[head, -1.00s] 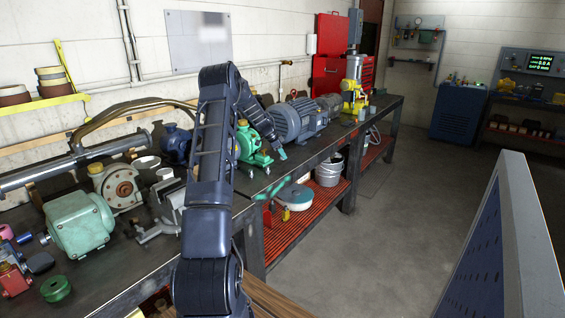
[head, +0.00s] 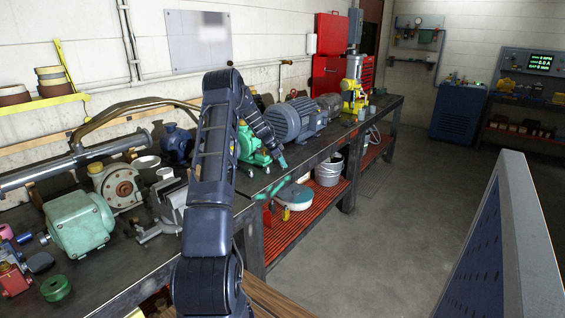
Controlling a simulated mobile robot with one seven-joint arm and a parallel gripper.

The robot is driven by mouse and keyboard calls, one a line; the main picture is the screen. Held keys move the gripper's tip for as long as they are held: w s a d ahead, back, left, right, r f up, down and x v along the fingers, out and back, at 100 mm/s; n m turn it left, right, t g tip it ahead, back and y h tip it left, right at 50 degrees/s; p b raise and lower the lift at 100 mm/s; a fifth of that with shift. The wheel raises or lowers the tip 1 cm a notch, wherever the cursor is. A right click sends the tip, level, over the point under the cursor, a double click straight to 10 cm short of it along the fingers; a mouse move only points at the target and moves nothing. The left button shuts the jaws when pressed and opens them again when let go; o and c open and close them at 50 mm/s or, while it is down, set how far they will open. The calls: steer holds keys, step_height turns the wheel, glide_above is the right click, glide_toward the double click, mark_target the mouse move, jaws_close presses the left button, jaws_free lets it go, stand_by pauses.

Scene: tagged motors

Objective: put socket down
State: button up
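My dark blue arm reaches over the workbench (head: 115,270). My gripper (head: 283,163) is at the end of the forearm, low near the bench's front edge, beside a green pump-like machine (head: 250,150) and in front of a large blue-grey motor (head: 292,122). The gripper is small here, and I cannot tell whether its fingers are open or shut. I cannot make out a socket; it may be hidden or too small to see.
A pale green motor (head: 80,224), a cream round housing (head: 118,187) and a grey vise-like part (head: 165,205) crowd the near bench. A metal bucket (head: 328,170) stands on the red lower shelf (head: 305,222). The floor (head: 385,225) to the right is open.

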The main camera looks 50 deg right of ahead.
steer(key=v, duration=1.2)
steer(key=shift+w+a+r, duration=0.1)
steer(key=shift+r, duration=0.15)
